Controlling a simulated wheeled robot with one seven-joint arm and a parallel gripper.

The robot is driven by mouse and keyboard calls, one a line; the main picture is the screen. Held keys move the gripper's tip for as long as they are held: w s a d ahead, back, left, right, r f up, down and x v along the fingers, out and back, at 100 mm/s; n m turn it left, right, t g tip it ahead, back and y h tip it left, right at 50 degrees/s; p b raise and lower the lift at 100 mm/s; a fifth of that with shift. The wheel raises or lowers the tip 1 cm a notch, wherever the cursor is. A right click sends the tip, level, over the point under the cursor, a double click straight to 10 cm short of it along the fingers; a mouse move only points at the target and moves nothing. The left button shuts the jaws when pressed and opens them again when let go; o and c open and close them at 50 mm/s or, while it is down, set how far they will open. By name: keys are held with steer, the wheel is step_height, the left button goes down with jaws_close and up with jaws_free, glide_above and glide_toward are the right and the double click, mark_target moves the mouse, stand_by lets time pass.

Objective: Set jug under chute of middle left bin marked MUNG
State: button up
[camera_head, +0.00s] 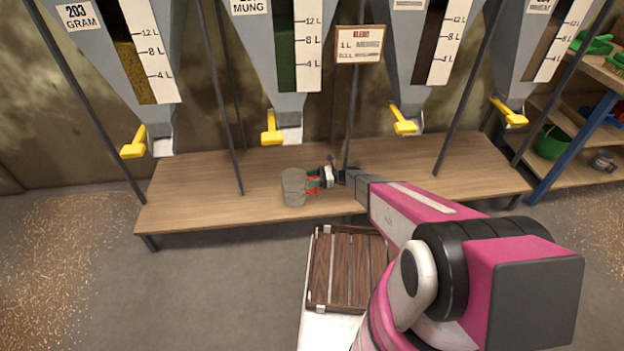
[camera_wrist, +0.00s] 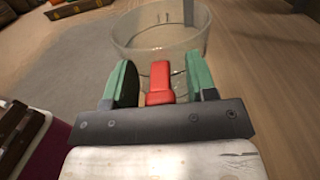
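The jug (camera_head: 294,187) is a clear, greyish cylinder with a red handle, upright at the front of the wooden bench. I cannot tell whether its base touches the bench. It also shows in the wrist view (camera_wrist: 160,35), its red handle (camera_wrist: 159,84) between my teal fingers. My gripper (camera_wrist: 160,85) is open around the handle, with gaps on both sides. In the head view my gripper (camera_head: 318,182) reaches the jug from the right. The MUNG bin (camera_head: 272,70), holding green contents, is behind. Its chute (camera_head: 290,133) with yellow lever (camera_head: 270,128) hangs above the bench, behind the jug.
The GRAM bin (camera_head: 135,60) is to the left and more bins (camera_head: 425,55) are to the right, each with a yellow lever. Dark posts (camera_head: 222,100) stand between them. A wooden crate (camera_head: 346,268) sits in front of the bench (camera_head: 190,190). The bench's left part is clear.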

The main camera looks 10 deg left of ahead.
steer(key=shift+r, duration=0.1)
steer(key=v, duration=1.2)
steer(key=s+d+r+n+t+h, duration=0.2)
steer(key=s+d+r+n+h, duration=0.5)
steer(key=s+r, duration=0.3)
steer(key=s+d+r+n+t+h, duration=0.2)
steer(key=s+d+r+n+h, duration=0.6)
steer(key=r, duration=0.6)
steer(key=s+d+h, duration=0.2)
steer(key=shift+d+h, duration=0.2)
steer(key=shift+h, duration=0.1)
